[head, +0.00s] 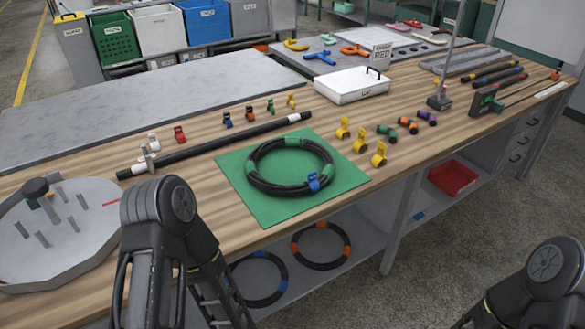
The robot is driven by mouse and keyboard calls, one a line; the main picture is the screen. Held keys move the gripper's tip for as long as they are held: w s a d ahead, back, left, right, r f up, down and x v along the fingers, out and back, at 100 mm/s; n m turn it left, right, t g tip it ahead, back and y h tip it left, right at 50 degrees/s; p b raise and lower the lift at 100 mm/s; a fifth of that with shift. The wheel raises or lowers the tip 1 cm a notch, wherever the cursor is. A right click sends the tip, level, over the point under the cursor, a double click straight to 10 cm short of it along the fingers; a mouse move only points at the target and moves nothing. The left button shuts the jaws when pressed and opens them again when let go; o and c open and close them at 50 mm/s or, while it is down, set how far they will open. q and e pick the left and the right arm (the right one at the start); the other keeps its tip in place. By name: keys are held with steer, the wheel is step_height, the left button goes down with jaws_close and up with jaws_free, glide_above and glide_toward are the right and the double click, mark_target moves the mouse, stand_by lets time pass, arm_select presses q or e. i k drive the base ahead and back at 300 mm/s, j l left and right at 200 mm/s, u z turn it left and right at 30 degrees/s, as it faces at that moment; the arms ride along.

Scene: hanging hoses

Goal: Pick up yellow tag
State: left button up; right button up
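A small yellow tag (291,100) stands upright on the wooden table, at the right end of a row of small coloured tags behind the black bar. Beside it on the left is a green tag (270,106). Three larger yellow clip-like pieces (360,142) stand right of the green mat. My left arm comes in at the lower left, in front of the table's front edge, and my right arm shows at the lower right corner. Neither gripper's fingers can be seen, and both arms are well apart from the yellow tag.
A black bar (215,145) lies in front of the tags. A coiled black hose (262,182) with green bands and a blue tag lies on the green mat (250,216). A white tray (340,94) stands right of the yellow tag. A grey round fixture with pegs (85,245) is at the left.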

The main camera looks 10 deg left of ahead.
mark_target(362, 133)
steer(key=i+l+z, duration=0.15)
steer(key=i+l, duration=0.55)
steer(key=i+l+z, duration=0.2)
steer(key=i+l, duration=0.4)
steer(key=i, duration=0.1)
